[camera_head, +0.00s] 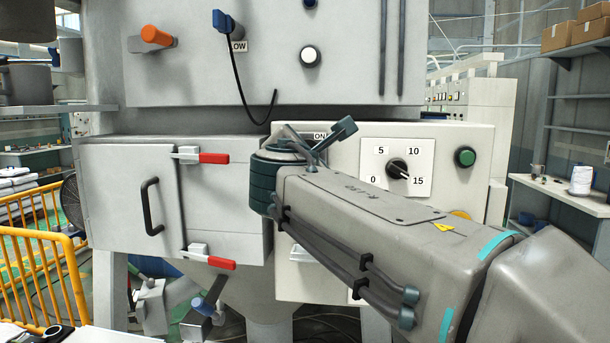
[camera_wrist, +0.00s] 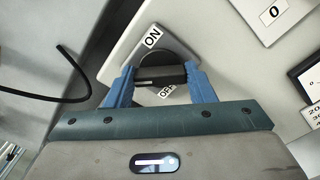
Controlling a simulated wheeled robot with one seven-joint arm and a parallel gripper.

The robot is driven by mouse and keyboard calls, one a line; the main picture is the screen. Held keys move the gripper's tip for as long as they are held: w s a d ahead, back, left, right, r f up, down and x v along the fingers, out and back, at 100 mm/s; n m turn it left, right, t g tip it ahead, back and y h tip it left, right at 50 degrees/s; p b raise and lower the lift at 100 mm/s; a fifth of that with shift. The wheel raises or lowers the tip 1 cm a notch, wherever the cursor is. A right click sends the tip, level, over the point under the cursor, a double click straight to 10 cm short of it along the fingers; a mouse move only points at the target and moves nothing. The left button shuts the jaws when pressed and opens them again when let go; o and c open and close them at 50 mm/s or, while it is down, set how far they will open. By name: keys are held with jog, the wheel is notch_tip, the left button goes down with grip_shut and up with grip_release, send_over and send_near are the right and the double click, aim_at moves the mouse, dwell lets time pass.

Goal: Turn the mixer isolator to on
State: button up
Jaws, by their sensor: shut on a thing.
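The mixer isolator is a dark rotary knob (camera_wrist: 162,75) on a light plate (camera_wrist: 122,62), with an ON label (camera_wrist: 152,37) above it and an OFF label (camera_wrist: 166,92) below it in the wrist view. The knob's grip bar lies roughly crosswise to the line between the labels. My gripper (camera_wrist: 160,76) has its blue fingers on both ends of the bar, shut on it. In the head view the ON label (camera_head: 320,136) shows just above my arm, which hides the knob and most of my gripper.
Right of the isolator are a 0-to-15 dial (camera_head: 397,169) and a green button (camera_head: 465,157). Left is a cabinet door with a black handle (camera_head: 151,206) and red-handled latches (camera_head: 213,158). A black cable (camera_head: 243,85) hangs above. A yellow railing (camera_head: 42,265) stands at far left.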

jog(key=shift+f+m+b, duration=0.15)
jog(key=shift+m+b, duration=3.75)
jog(key=shift+m, duration=0.4)
jog(key=o, duration=1)
